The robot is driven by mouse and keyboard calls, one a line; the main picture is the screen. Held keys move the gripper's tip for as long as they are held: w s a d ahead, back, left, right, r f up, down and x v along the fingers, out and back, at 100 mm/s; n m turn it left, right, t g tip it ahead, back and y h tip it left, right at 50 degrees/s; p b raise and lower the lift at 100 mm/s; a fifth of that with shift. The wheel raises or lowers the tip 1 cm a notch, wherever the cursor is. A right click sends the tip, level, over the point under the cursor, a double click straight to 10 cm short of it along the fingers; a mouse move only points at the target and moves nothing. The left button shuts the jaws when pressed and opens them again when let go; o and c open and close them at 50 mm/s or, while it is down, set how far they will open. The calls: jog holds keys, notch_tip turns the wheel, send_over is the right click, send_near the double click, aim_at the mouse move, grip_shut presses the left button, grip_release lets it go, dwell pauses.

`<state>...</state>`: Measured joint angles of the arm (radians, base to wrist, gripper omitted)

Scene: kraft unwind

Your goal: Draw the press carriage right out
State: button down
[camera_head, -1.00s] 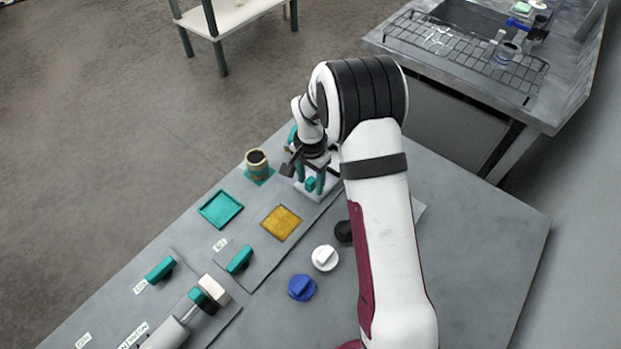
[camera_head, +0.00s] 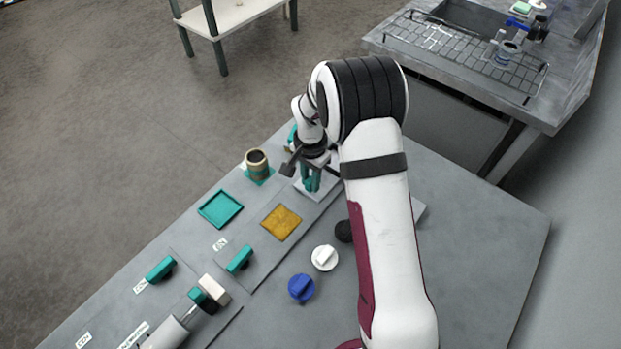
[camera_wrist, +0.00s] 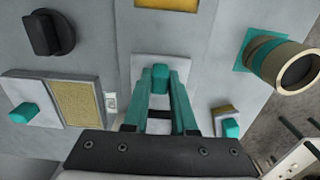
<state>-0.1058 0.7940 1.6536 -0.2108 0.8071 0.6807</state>
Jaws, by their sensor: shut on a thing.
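A teal handle (camera_wrist: 160,76) stands on a white plate (camera_wrist: 148,103), which also shows in the head view (camera_head: 326,187). It may be the press carriage, but I cannot confirm that from the frames. My gripper (camera_head: 311,184) is shut on the teal handle from above. In the wrist view the two teal fingers (camera_wrist: 160,84) converge on it from either side. The plate lies in line with a yellow square pad (camera_head: 281,222) on a grey panel strip. Part of the plate is hidden behind my fingers and wrist.
A brown cup (camera_head: 256,163), a teal tray (camera_head: 220,209) and another teal handle (camera_head: 240,259) are nearby. White (camera_head: 325,257), blue (camera_head: 301,288) and black (camera_wrist: 48,34) knobs stand on the bench. The bench right of my arm is bare.

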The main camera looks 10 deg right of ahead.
dwell(0.9)
jog(key=s+a, duration=1.1)
jog(key=c, duration=0.7)
grip_release()
notch_tip(320, 180, up, 16)
jog(key=shift+f, duration=0.1)
